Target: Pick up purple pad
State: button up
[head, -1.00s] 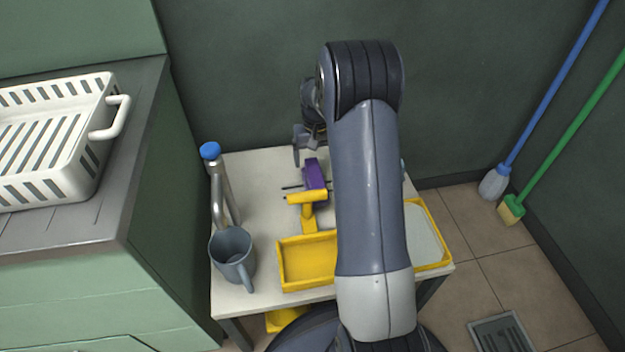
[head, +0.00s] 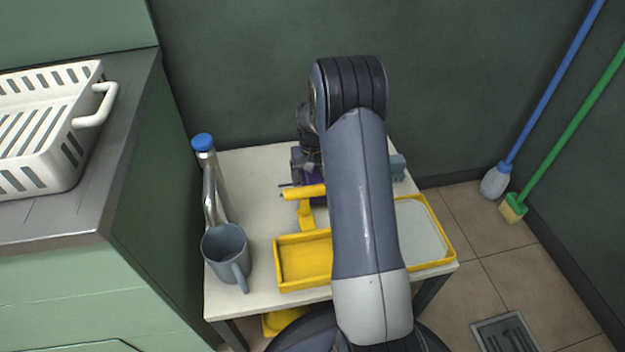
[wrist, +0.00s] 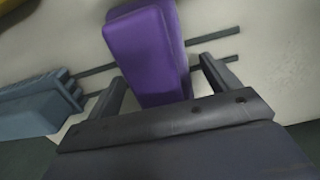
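The purple pad (wrist: 145,50) stands between the two fingers of my gripper (wrist: 160,88) in the wrist view. The fingers are apart, with a gap visible between each finger and the pad. In the head view my arm hides most of the pad, and only a small purple patch (head: 316,199) shows below my gripper (head: 305,172). The gripper is low over the table there. Dark thin bars run beside the pad on the table top.
A yellow holder (head: 306,212) and yellow tray (head: 303,262) stand close in front. A grey mug (head: 226,252) and blue-capped bottle (head: 207,165) are at the left. A blue-grey block (wrist: 38,108) lies beside the gripper. The wall is close behind.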

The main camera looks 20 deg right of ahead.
jog(key=c, duration=1.1)
notch_tip(320, 180, up, 10)
jog(key=p, duration=0.4)
jog(key=o, duration=0.5)
jog(key=shift+r, duration=0.1)
jog(key=shift+c, duration=1.4)
